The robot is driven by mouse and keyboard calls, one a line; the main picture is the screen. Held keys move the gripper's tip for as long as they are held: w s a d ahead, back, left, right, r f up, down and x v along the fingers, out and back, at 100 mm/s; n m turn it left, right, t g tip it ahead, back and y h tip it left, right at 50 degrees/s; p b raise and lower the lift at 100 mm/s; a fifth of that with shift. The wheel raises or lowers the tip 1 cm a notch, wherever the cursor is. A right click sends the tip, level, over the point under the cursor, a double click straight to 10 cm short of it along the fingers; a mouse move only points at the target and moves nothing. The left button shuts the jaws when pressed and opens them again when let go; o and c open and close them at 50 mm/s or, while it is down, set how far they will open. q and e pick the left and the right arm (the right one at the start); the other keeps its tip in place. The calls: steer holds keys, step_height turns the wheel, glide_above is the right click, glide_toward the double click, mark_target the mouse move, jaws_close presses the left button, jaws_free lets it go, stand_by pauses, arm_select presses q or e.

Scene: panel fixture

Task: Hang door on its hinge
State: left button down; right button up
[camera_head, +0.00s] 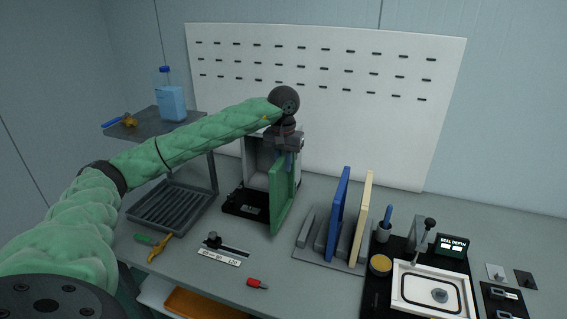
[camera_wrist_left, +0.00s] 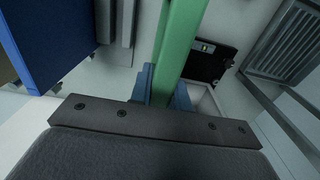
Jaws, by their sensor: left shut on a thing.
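The green door (camera_head: 283,193) stands upright at the front right of a light grey box-shaped cabinet (camera_head: 257,163) on a black base. My left gripper (camera_head: 288,160) comes down from above and is shut on the door's upper edge. In the left wrist view, the blue fingers (camera_wrist_left: 163,88) sit on both sides of the green door (camera_wrist_left: 180,40). The hinge itself is hidden, so I cannot tell whether the door is seated on it. My right gripper does not show.
A rack to the right holds a blue panel (camera_head: 338,212) and a cream panel (camera_head: 361,218). A slotted grey tray (camera_head: 171,206) lies left of the cabinet. A red-tipped tool (camera_head: 257,284) lies in front. A white slotted board (camera_head: 330,100) stands behind.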

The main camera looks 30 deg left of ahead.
arm_select(q)
steer(key=c, duration=1.3)
jaws_free()
steer(key=shift+o, duration=0.2)
steer(key=shift+r+b, duration=0.3)
steer(key=shift+r, duration=0.25)
steer(key=shift+r+b, duration=0.9)
steer(key=shift+r, duration=2.45)
